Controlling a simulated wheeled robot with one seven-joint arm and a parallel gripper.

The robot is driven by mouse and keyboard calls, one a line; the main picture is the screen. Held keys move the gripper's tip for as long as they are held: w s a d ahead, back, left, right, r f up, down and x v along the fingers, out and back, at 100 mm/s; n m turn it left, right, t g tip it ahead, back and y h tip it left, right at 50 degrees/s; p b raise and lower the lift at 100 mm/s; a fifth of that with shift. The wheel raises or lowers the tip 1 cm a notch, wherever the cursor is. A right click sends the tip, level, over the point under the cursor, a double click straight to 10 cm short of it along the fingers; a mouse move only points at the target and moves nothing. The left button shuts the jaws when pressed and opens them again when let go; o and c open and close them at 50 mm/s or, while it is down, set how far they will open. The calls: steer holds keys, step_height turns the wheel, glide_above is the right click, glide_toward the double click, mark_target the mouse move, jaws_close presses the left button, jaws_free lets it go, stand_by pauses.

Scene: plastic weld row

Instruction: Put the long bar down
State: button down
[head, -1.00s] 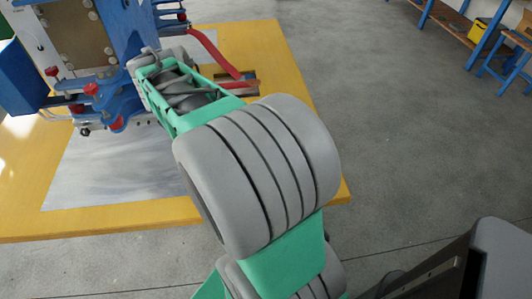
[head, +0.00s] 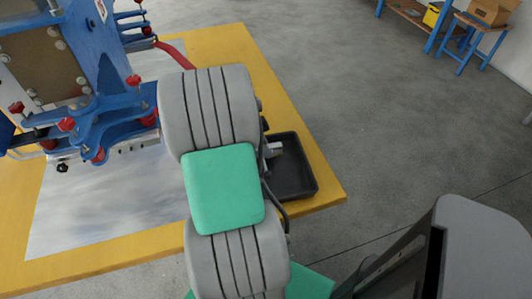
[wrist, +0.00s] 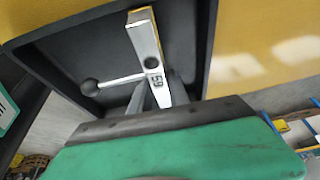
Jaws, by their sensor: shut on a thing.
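The long bar (wrist: 147,42) is pale metal with dark markings and a round dark spot near my gripper. In the wrist view it points away from my gripper, over the black tray (wrist: 196,45). A thin rod with a ball end (wrist: 90,87) sticks out sideways beside it. My gripper (wrist: 160,98) is shut on the bar's near end; the fingers are partly hidden by the green wrist cover. In the head view my arm hides most of the gripper, and the tray (head: 305,180) sits at the table's right edge. Whether the bar touches the tray floor cannot be told.
The yellow table (head: 262,75) carries a blue welding machine (head: 110,85) with red knobs at left and a red handle (head: 177,55) behind my arm. A grey sheet (head: 110,205) covers the table's middle. Open floor lies to the right; blue benches stand far off.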

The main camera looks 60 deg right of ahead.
steer(key=shift+f, duration=1)
steer(key=shift+f, duration=0.1)
steer(key=c, duration=1.3)
jaws_free()
steer(key=shift+f, duration=0.1)
steer(key=shift+o, duration=0.2)
steer(key=v, duration=1.2)
steer(key=w+a+r+n+t, duration=0.2)
steer(key=w+a+n+t, duration=0.1)
steer(key=w+a+n, duration=0.6)
steer(key=a+n+t+y, duration=0.2)
steer(key=a+n+t, duration=0.1)
steer(key=a+n, duration=1.6)
steer(key=a, duration=0.8)
steer(key=shift+s+f+y, duration=0.25)
steer(key=shift+f+y, duration=0.1)
steer(key=shift+y, duration=0.05)
